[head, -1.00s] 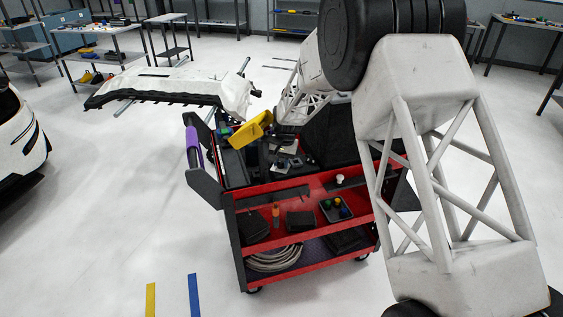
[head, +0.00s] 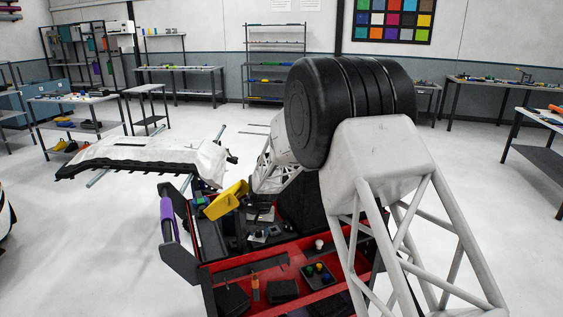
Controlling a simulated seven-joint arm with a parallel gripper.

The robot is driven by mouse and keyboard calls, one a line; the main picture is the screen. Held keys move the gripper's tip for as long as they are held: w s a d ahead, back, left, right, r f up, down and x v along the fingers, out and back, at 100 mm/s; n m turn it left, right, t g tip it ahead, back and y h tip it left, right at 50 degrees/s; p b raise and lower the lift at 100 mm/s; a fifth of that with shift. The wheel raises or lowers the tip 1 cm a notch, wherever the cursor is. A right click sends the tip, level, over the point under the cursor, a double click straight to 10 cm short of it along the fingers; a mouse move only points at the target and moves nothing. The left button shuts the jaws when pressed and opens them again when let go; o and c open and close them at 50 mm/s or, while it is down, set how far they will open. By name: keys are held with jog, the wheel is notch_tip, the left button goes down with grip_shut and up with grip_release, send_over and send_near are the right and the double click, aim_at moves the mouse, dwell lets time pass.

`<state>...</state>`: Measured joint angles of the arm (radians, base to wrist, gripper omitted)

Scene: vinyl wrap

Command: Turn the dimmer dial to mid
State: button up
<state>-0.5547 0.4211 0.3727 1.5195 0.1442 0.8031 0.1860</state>
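I cannot make out a dimmer dial in the head view. The forearm of my arm reaches over the red tool cart (head: 228,268). My gripper (head: 260,205) appears as a small dark shape at its end, low over the cart's cluttered top, beside a yellow open-sided piece (head: 226,200). Its fingers are too small and dark to tell whether they are open or shut. The black joint and white lattice link of my arm hide the right side of the cart.
A purple roll (head: 168,219) sits on the cart's left handle. A small black tray (head: 319,283) with coloured round pieces is on the cart's shelf. A white bumper (head: 150,155) lies on a stand behind left. Benches and shelves line the walls; open floor surrounds the cart.

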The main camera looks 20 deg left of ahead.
jog(key=n, duration=0.5)
jog(key=shift+w, duration=0.1)
jog(key=n, duration=0.5)
jog(key=shift+n+g+h, duration=0.4)
jog(key=r, duration=0.7)
jog(key=shift+w+d+r, duration=0.1)
jog(key=shift+w+r, duration=0.2)
jog(key=shift+w, duration=0.1)
jog(key=d+r+m+t+y, duration=0.1)
jog(key=d+r+m, duration=0.1)
jog(key=r, duration=0.5)
jog(key=d+r+m+t+y, duration=0.1)
jog(key=d+r+m+y, duration=0.1)
jog(key=r+m, duration=0.3)
jog(key=w+d+r+m+t+y, duration=0.1)
jog(key=d+r+m+t, duration=0.1)
jog(key=r, duration=0.8)
jog(key=shift+d+m+y, duration=0.4)
jog(key=shift+d+m, duration=0.5)
jog(key=shift+d, duration=0.35)
jog(key=shift+r, duration=0.1)
